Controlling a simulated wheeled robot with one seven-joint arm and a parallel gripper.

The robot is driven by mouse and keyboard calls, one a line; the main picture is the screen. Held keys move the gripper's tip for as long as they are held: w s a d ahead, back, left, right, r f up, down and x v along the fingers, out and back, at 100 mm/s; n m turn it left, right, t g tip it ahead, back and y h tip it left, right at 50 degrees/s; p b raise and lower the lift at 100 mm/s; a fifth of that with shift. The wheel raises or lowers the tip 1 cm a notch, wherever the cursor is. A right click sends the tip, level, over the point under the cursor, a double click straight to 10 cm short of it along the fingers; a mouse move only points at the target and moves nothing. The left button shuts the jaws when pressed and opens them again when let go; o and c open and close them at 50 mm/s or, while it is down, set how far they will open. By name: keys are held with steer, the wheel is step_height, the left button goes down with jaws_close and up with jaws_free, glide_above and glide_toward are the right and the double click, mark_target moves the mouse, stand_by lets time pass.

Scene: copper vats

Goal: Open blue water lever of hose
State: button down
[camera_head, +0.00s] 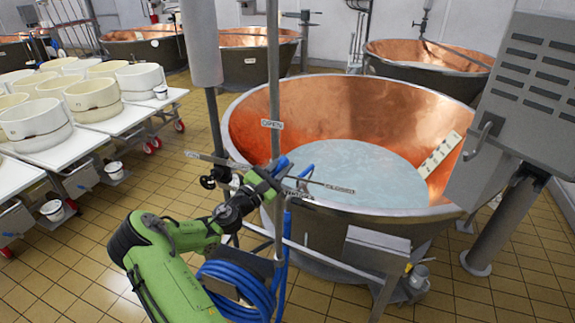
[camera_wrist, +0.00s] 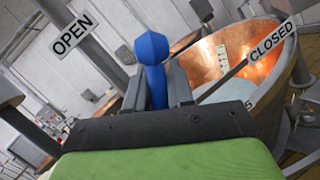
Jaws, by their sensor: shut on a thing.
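The blue water lever (camera_wrist: 152,48) stands between the two fingers of my gripper (camera_wrist: 158,85) in the wrist view, its rounded tip showing beyond them. My gripper is shut on it. An OPEN sign (camera_wrist: 73,34) is to the left of the lever and a CLOSED sign (camera_wrist: 270,43) to the right. In the head view my gripper (camera_head: 274,174) is at the pipe stand in front of the large vat, and a bit of blue shows at its fingers. The blue hose (camera_head: 238,290) hangs coiled below, partly behind my arm. The valve body is hidden.
A copper vat (camera_head: 258,125) with pale liquid stands right behind the stand. A vertical pipe (camera_head: 274,80) rises beside my gripper. A grey control box (camera_head: 530,75) is at the right. White tables with round moulds (camera_head: 95,100) stand left. Tiled floor (camera_head: 70,265) is free at the lower left.

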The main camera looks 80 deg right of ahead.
steer(key=shift+w+d+r+n+t+h+p, duration=0.15)
steer(key=shift+w+n+t+h+p, duration=0.5)
steer(key=shift+n, duration=0.7)
steer(key=shift+w+r+n+t+h+p, duration=0.35)
steer(key=shift+w+n, duration=0.35)
steer(key=shift+n, duration=0.6)
steer(key=shift+w+d+r+n+t+h+p, duration=0.1)
steer(key=shift+w+n+t+h+p, duration=0.5)
steer(key=shift+n, duration=0.75)
steer(key=shift+w+a, duration=0.1)
steer(key=shift+w, duration=0.05)
steer(key=c, duration=1.1)
jaws_free()
steer(key=b+v, duration=0.2)
steer(key=v, duration=1.3)
steer(key=shift+w+a+f+b, duration=0.1)
steer(key=shift+w+a+b, duration=0.1)
steer(key=shift+a+b, duration=0.2)
